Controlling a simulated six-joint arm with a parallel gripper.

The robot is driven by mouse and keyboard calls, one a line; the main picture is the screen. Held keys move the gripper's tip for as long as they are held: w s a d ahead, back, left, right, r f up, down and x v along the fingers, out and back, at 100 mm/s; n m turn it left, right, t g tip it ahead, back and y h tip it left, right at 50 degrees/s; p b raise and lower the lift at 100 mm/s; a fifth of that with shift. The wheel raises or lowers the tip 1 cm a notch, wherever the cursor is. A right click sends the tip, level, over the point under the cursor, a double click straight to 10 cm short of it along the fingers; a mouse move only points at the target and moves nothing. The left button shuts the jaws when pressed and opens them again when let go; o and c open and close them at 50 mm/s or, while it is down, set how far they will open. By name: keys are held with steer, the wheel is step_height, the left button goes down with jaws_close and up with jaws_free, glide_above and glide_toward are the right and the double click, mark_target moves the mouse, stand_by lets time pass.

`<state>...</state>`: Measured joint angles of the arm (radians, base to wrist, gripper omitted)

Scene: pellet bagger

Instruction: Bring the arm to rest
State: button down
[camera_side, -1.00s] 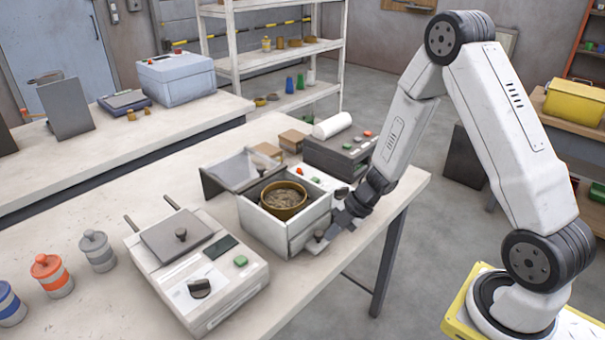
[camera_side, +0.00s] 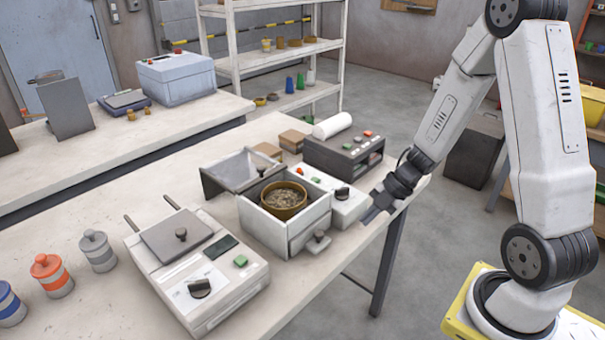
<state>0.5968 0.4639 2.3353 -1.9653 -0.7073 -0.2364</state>
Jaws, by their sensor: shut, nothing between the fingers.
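My gripper (camera_side: 374,212) is at the right edge of the light workbench (camera_side: 75,268), fingers pointing down and left. It is shut and empty. It is apart from the pellet bagger (camera_side: 272,228), a white box with its grey lid (camera_side: 238,171) tilted open at the back left. A brown bowl (camera_side: 284,200) of pellets sits inside the box.
A white press-like machine (camera_side: 196,265) stands front left of the box. A control panel with a dark knob (camera_side: 342,194) and a dark button unit (camera_side: 344,153) stand behind it. Canisters (camera_side: 52,276) stand at the left.

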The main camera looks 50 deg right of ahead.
steer(key=shift+v, duration=1.25)
steer(key=shift+w, duration=0.1)
steer(key=w+r+m+t+h, duration=0.35)
steer(key=w+m+h, duration=0.2)
steer(key=m, duration=0.35)
steer(key=s+a+m+g, duration=0.5)
steer(key=s+a+m, duration=0.3)
steer(key=a+m, duration=0.2)
steer(key=shift+s+r+m, duration=0.15)
steer(key=shift+s+m, duration=0.15)
steer(key=shift+w+h, duration=0.15)
steer(key=shift+h, duration=0.1)
